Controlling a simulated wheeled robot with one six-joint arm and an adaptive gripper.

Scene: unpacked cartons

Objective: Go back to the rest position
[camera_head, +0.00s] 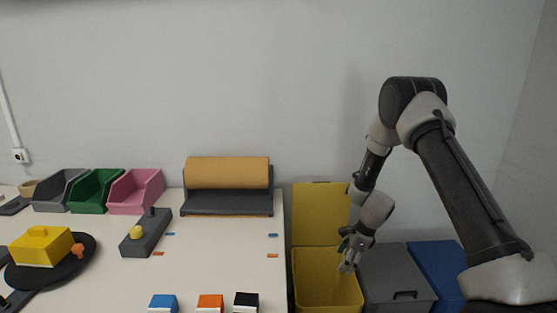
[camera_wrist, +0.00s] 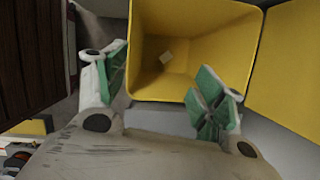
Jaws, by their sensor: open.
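My gripper (camera_head: 348,262) hangs above the yellow bin (camera_head: 328,290) to the right of the table, pointing down. In the wrist view my gripper (camera_wrist: 162,95) has its green-padded fingers spread wide with nothing between them. My arm reaches in from the right side of the head view.
A grey bin (camera_head: 398,270) with a lid and a blue bin (camera_head: 437,262) stand right of the yellow one. The white table (camera_head: 215,270) at left holds a paper roll (camera_head: 228,170), pink tray (camera_head: 136,190), yellow box (camera_head: 40,247) and several small boxes. Air above the bins is free.

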